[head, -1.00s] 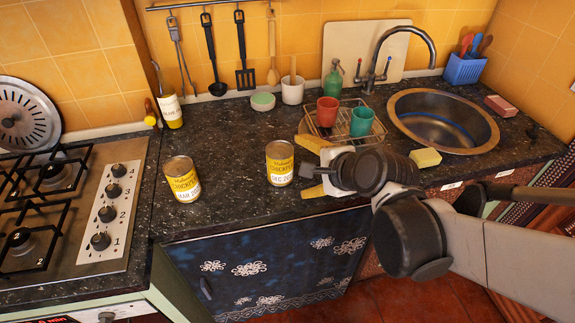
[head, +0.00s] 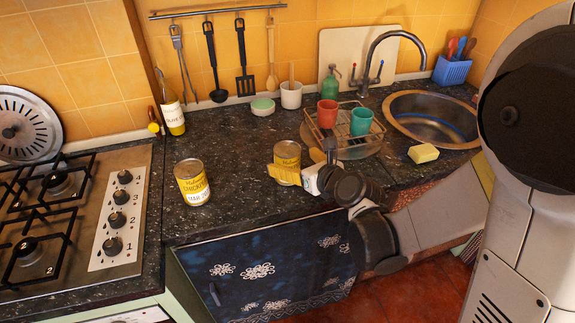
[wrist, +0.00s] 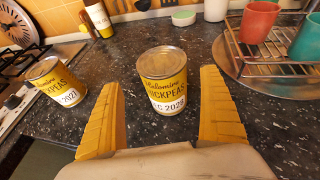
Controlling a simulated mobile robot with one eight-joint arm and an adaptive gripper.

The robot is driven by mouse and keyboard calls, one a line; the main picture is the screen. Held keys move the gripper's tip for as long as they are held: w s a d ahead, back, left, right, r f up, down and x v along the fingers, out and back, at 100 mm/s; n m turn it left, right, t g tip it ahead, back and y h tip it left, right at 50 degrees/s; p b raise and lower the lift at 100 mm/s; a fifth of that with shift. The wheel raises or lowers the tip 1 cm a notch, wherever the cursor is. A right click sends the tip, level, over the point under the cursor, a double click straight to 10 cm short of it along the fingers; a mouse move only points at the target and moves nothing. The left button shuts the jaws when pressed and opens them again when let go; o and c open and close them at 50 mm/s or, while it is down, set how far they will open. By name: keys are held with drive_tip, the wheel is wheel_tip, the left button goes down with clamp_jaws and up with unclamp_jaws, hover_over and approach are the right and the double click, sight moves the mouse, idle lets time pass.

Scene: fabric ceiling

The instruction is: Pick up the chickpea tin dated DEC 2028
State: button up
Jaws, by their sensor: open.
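The chickpea tin (head: 288,152) with a yellow label stands upright on the dark counter. In the wrist view this tin (wrist: 166,85) shows a label ending in "C 2028". My gripper (head: 293,166) is open, its two orange-yellow fingers on either side of this tin; in the wrist view my gripper (wrist: 160,82) shows gaps between both fingers and the tin. In the head view the near finger hides the tin's lower part. A second chickpea tin (head: 191,182) stands to the left; in the wrist view this other tin (wrist: 56,82) reads "2027".
A wire rack (head: 345,125) with red (head: 328,113) and teal (head: 361,121) cups stands just behind and right of my gripper. A yellow sponge (head: 423,153) and the sink (head: 432,120) are further right. A stove (head: 70,220) is at the left. The counter between the tins is clear.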

drive_tip(key=x, duration=0.1)
drive_tip(key=b+x, duration=0.1)
drive_tip(key=x, duration=0.2)
drive_tip(key=shift+w+d+b, duration=0.15)
drive_tip(key=shift+d+b, duration=0.1)
drive_tip(key=shift+b, duration=0.1)
drive_tip(key=shift+w+a+f, duration=0.1)
drive_tip(key=shift+w+a, duration=0.1)
drive_tip(key=shift+w, duration=0.1)
drive_tip(key=c, duration=1.5)
